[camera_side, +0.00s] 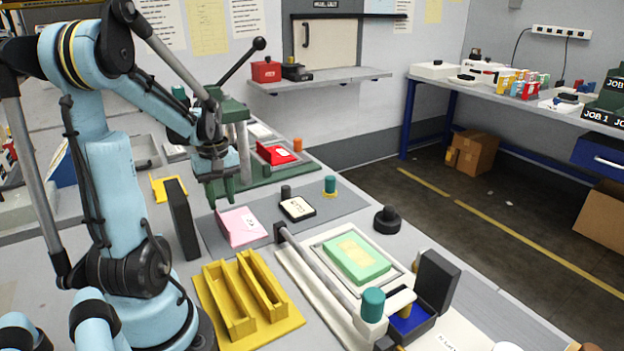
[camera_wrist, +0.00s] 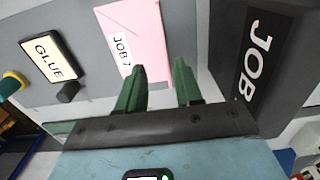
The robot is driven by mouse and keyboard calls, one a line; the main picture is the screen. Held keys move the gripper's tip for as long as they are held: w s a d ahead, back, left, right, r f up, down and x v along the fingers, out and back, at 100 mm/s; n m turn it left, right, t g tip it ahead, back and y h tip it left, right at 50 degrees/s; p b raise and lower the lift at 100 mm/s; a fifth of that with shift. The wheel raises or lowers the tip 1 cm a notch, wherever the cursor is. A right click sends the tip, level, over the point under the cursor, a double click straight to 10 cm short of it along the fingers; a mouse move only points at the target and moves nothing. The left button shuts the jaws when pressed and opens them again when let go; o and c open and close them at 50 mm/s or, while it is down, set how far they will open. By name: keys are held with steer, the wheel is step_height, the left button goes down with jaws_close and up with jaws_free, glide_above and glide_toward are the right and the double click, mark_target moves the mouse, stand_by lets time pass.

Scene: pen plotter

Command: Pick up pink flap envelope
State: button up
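The pink flap envelope (camera_side: 241,226) lies on a grey mat (camera_side: 345,207) in the side view and bears a white label. In the wrist view the pink envelope (camera_wrist: 143,38) is ahead of the fingers, with its label reading JOB and a further character. My gripper (camera_side: 222,194) is above and slightly left of the envelope in the side view. In the wrist view my gripper (camera_wrist: 160,75) has its two green fingers apart with nothing between them. The fingertips appear near the envelope's lower edge; whether they touch it I cannot tell.
A GLUE pad (camera_side: 297,208) with a dark knob beside it lies right of the envelope. A dark upright block (camera_side: 182,220) stands close on the left. A yellow slotted holder (camera_side: 243,296) lies in front. A green block (camera_side: 356,257) sits in a tray at the right.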

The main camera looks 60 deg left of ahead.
mark_target(220, 216)
steer(key=shift+s+a+f, duration=0.1)
steer(key=shift+s+f, duration=0.1)
steer(key=shift+f, duration=1)
steer(key=shift+s+a+f, duration=0.1)
steer(key=shift+s+f, duration=0.1)
steer(key=shift+f, duration=1.9)
jaws_close()
